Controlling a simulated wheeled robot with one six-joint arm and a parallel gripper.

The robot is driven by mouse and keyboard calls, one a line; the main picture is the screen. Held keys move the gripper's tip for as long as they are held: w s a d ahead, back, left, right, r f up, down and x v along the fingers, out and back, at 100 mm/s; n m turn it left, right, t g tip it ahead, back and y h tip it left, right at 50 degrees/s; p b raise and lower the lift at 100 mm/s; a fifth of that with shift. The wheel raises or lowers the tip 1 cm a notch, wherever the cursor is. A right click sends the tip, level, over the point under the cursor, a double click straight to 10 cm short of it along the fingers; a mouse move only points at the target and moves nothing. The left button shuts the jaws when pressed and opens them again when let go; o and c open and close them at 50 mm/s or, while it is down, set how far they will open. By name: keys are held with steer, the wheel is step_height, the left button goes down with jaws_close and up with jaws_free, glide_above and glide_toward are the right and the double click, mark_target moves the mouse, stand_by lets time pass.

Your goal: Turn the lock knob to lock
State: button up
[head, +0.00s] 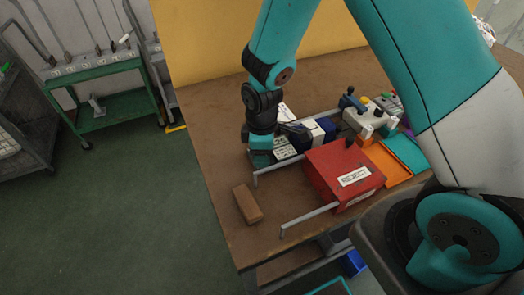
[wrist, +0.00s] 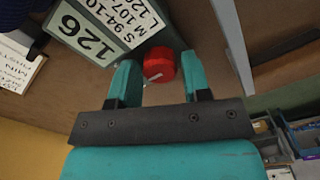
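The lock knob is a round red knob (wrist: 159,65) with a small white mark, in the wrist view. It sits at the end of a dark block that carries a white label with 126 and size figures (wrist: 88,34). My gripper (wrist: 160,68) has its two teal fingers open, one on each side of the knob; whether either touches it I cannot tell. In the head view my gripper (head: 260,157) points down at the left part of the brown table, and the knob is hidden there.
A red box (head: 343,172) with a white label stands right of my gripper, near light metal bars (head: 309,216). A brown block (head: 247,204) lies near the table's left edge. Blue and white items (head: 318,131) and an orange tray (head: 388,163) crowd the right side.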

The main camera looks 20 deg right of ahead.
steer(key=n+b, duration=0.1)
steer(key=n, duration=0.3)
steer(key=shift+f+n, duration=0.1)
steer(key=shift+n, duration=0.2)
steer(key=n, duration=0.4)
steer(key=shift+s+b, duration=0.1)
steer(key=shift+b, duration=0.25)
step_height(320, 180, up, 18)
steer(key=s+a+r+m+y+p, duration=0.2)
steer(key=s+a+r+m+p, duration=0.1)
steer(key=s+r+m+p, duration=0.5)
step_height(320, 180, up, 4)
steer(key=shift+s+r+y, duration=0.2)
steer(key=shift+s+y, duration=0.1)
steer(key=shift+s, duration=0.9)
